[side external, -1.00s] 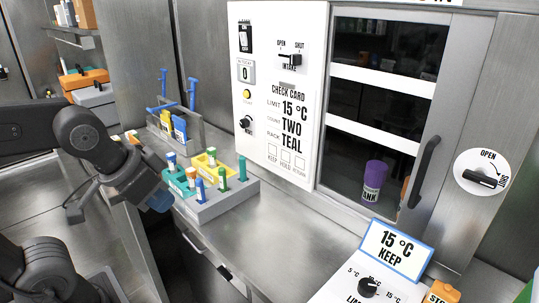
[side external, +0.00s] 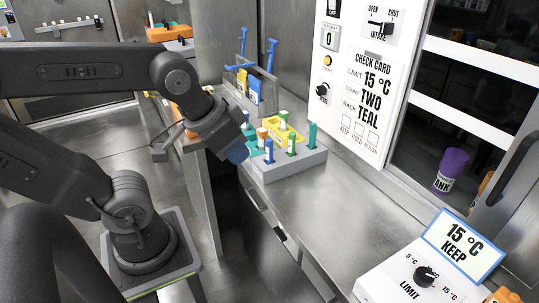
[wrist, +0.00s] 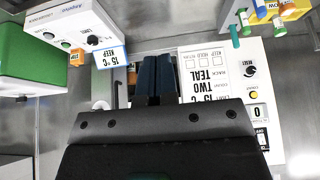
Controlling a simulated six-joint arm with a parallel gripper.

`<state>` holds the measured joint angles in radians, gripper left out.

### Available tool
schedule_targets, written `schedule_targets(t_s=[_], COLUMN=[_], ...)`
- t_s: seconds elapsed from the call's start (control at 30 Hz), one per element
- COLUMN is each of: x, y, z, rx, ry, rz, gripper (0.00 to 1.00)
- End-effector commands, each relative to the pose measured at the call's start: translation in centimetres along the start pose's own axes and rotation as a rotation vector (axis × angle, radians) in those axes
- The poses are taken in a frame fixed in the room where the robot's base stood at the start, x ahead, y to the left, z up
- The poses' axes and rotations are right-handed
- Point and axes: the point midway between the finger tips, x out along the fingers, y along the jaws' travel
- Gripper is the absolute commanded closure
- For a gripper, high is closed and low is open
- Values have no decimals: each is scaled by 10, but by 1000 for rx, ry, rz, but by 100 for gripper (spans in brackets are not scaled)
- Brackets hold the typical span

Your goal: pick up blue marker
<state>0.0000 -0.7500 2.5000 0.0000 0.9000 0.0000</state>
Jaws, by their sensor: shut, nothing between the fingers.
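I cannot make out a clear blue marker. A small upright blue item (side external: 269,150) stands at the front of the grey rack (side external: 300,168) in the side view; it may be a capped tube. Blue upright sticks (side external: 271,56) also stand in a grey caddy (side external: 268,94) behind it. My gripper (side external: 236,153) has a bluish tip and hangs just left of the rack, apart from the blue item. In the wrist view its dark blue fingers (wrist: 158,75) are together with nothing visible between them.
A white panel with a check card (side external: 365,90) stands behind the counter. A purple cup (side external: 451,170) is behind the dark window. A "15 °C KEEP" sign (side external: 462,243) and limit dial (side external: 425,274) are at front right. The counter (side external: 335,215) right of the rack is bare.

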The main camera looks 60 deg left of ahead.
Motion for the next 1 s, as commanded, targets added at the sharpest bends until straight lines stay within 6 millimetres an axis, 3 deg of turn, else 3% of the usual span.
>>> schedule_targets(t_s=[0.07,0.57,0.83,1.0], x=[0,0,3,33], y=[0,0,-1,-16], z=[0,0,-3,-32], rx=[0,0,-3,-33], ry=[0,0,5,73], rz=[0,0,-4,-41], gripper=[93,45,45,45])
